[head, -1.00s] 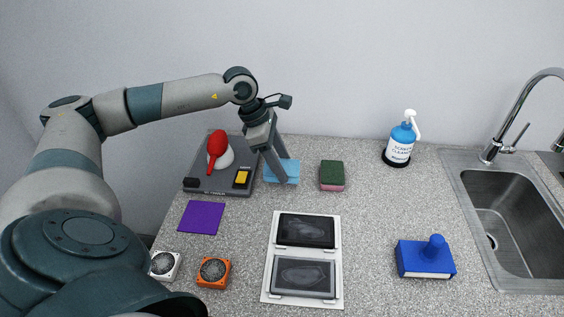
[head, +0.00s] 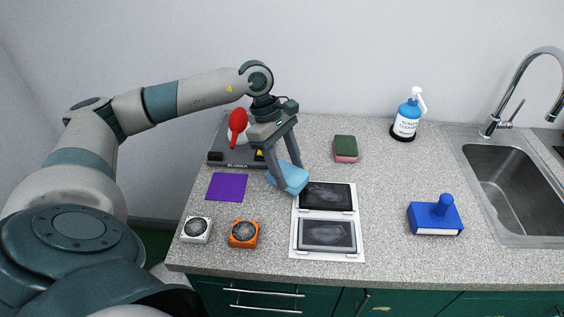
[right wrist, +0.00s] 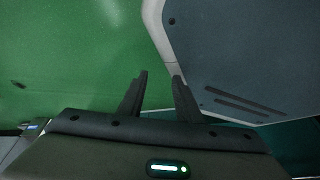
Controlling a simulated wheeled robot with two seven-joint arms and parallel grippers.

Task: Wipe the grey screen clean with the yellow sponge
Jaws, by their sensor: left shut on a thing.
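My left gripper (head: 286,174) is shut on a light blue sponge-like block (head: 292,181) and holds it, tilted, just behind and left of the screens. The grey screen (head: 327,235) lies face up at the front of a white tray (head: 296,247); a pale smudge shows on it. A black screen (head: 325,195), also smudged, lies behind it. I see no plainly yellow sponge; a small yellow part (head: 260,154) shows on the dark device, partly hidden by my gripper. My right gripper (right wrist: 160,77) is open and empty in the right wrist view.
A green and pink sponge (head: 345,149) lies behind the screens. A purple cloth (head: 227,187), white fan (head: 195,229) and orange fan (head: 244,234) lie left. A blue handled block (head: 436,214), cleaner bottle (head: 407,117) and sink (head: 507,180) are right. Bare counter separates the screens and blue block.

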